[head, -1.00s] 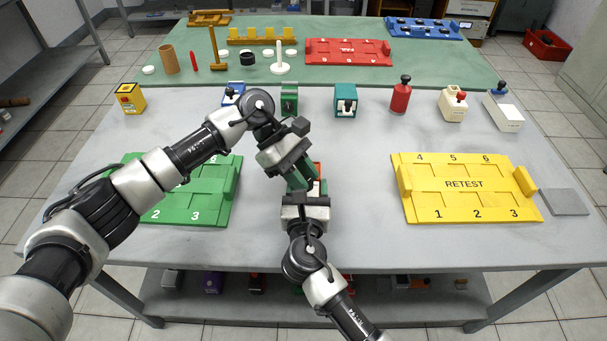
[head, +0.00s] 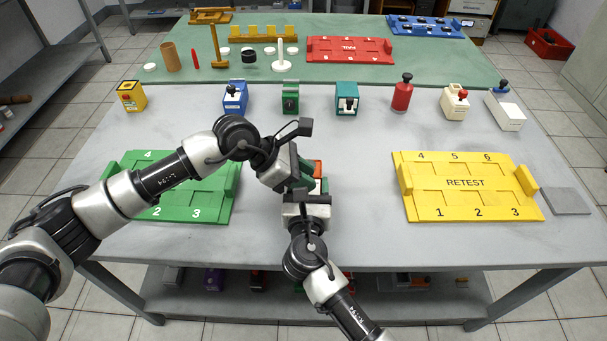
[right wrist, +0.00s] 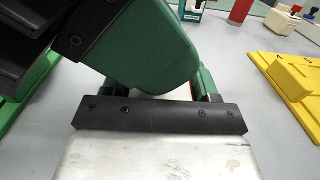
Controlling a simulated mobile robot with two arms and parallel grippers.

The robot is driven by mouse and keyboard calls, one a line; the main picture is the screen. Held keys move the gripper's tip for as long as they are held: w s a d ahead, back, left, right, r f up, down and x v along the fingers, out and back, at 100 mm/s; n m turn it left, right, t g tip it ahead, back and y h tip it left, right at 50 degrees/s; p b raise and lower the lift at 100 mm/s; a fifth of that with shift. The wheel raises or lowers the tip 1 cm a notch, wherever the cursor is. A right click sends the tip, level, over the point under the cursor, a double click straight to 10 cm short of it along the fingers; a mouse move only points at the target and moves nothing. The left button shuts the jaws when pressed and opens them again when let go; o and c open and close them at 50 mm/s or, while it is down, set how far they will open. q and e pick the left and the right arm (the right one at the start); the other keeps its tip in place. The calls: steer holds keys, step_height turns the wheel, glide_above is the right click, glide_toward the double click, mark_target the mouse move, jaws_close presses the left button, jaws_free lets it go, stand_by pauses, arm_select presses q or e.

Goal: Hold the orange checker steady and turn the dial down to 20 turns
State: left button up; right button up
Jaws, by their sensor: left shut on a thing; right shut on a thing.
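The orange checker (head: 318,168) stands at the middle of the near table, mostly hidden by my two grippers. Only a bit of its orange and white body shows. My right gripper (head: 315,187) comes in from the near side and is shut on the checker. My left gripper (head: 305,178) reaches in from the left, tilted down, and is shut at the checker's top. The dial is hidden, and its reading cannot be seen. In the right wrist view, a large green finger (right wrist: 150,50) blocks most of the checker.
A green numbered tray (head: 185,205) lies to the left and a yellow RETEST tray (head: 465,198) to the right. Several small devices, including a green one (head: 290,98) and a teal one (head: 346,99), stand along the back. The table beside the grippers is clear.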

steer(key=shift+f, duration=0.15)
stand_by(0.3)
arm_select(q)
steer(key=o, duration=0.6)
steer(key=shift+o, duration=0.2)
